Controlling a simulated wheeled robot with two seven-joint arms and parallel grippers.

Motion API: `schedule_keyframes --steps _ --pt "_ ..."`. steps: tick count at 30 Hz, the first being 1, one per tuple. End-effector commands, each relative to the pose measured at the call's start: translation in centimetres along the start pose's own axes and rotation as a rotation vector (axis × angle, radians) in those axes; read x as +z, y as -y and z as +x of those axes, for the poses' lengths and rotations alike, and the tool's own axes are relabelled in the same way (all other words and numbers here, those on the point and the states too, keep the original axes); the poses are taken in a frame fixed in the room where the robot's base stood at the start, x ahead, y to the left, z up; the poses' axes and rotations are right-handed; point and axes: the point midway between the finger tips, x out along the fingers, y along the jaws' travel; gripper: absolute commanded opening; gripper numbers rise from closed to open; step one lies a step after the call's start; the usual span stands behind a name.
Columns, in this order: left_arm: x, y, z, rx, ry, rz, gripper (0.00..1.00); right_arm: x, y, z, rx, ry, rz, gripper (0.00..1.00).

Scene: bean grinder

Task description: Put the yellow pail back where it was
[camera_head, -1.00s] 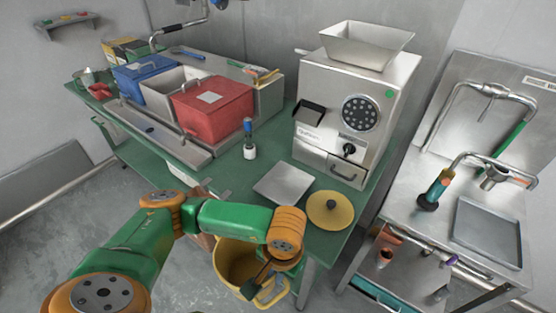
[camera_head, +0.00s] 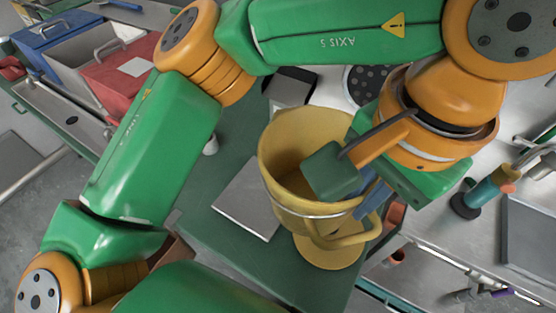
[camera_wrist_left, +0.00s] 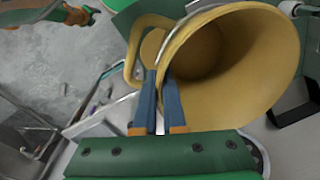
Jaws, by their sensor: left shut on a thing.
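The yellow pail (camera_head: 285,150) is a round, open bucket, tilted so that its empty inside shows. My left gripper (camera_head: 352,182) is shut on its rim, one finger inside the pail and one outside. In the left wrist view the two blue fingers (camera_wrist_left: 159,103) pinch the edge of the pail (camera_wrist_left: 235,100). My right gripper is not seen.
A flat silver plate (camera_head: 243,198) lies on the table just left of the pail. The red bin (camera_head: 120,72) and blue bin (camera_head: 50,38) stand farther left. My left arm hides much of the grinder. A steel sink counter (camera_head: 500,235) stands at the right.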

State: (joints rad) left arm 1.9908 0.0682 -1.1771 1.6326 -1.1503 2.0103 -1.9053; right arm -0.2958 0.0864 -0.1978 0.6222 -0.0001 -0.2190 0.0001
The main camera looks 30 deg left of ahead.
Motion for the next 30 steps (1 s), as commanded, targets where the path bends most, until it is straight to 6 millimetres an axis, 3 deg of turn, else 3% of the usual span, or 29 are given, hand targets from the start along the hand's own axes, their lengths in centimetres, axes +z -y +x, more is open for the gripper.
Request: schedule_keyframes --steps 9,15,22,27,30 --pt "1.4 7.5 4.1 0.002 0.002 -0.006 0.00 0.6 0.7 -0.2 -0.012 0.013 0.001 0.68" --pt "2.0 10.2 7.8 0.000 0.003 -0.006 0.00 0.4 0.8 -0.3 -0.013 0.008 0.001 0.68" --pt "2.4 12.1 10.7 0.000 0.003 -0.005 0.00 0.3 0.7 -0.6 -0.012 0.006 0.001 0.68" --pt "2.5 11.8 13.3 0.001 0.003 -0.002 0.00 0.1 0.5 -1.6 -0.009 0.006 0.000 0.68" --pt "2.4 11.8 13.8 0.000 0.000 -0.002 0.00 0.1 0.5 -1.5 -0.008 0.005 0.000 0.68"
